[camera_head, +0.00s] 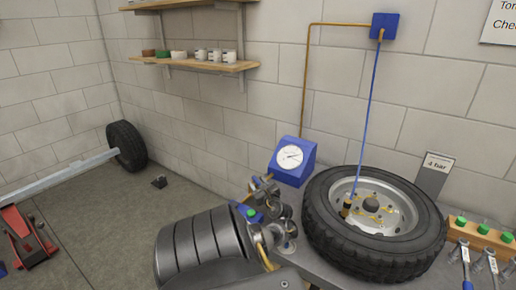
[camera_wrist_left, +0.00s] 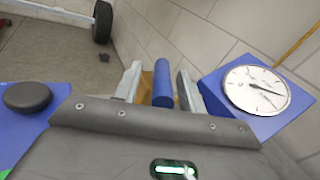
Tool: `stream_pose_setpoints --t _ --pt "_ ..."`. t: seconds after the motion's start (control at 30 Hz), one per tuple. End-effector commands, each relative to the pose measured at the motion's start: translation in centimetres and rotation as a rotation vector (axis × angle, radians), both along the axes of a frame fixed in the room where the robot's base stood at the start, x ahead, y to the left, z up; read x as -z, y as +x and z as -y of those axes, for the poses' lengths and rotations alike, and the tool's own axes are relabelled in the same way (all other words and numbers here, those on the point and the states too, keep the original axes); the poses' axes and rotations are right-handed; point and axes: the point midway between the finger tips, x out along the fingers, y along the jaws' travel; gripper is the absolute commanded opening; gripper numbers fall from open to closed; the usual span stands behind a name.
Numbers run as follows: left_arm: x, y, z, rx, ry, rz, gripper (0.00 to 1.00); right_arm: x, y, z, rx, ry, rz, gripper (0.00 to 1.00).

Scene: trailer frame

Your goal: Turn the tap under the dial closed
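The blue dial box (camera_head: 304,172) with its round white dial (camera_head: 290,157) is at the wall behind the bench, left of the tyre. The dial (camera_wrist_left: 257,90) also shows at the right of the left wrist view. My left gripper (camera_head: 264,187) is just left of and below the dial box. In the left wrist view a blue cylindrical tap handle (camera_wrist_left: 163,84) stands between the two fingers of my left gripper (camera_wrist_left: 158,88). It is close to the right finger, with a gap to the left one. In the head view the gripper hides the handle. My right gripper is not in view.
A tyre on a rim (camera_head: 317,227) lies on the bench right of my left arm, with a blue hose running down to it. A sign reading 4 bar (camera_head: 437,165) stands behind it. A wooden rack (camera_head: 482,236) with green-topped items is at the right.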

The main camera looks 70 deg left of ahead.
Motion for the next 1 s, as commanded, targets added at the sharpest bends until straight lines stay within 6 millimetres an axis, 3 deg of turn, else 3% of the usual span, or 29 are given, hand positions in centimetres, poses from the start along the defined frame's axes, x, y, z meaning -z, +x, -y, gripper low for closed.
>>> stream_pose_setpoints --t 0.27,0.7,1.0 --pt "-0.1 0.3 0.5 0.004 0.0 0.001 0.41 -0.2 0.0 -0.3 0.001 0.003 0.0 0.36" --pt "-0.2 1.5 8.2 0.003 -0.003 0.003 0.41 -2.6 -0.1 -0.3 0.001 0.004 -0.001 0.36" --pt "-0.1 1.8 10.6 0.0 -0.001 0.0 0.41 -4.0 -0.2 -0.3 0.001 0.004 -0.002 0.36"
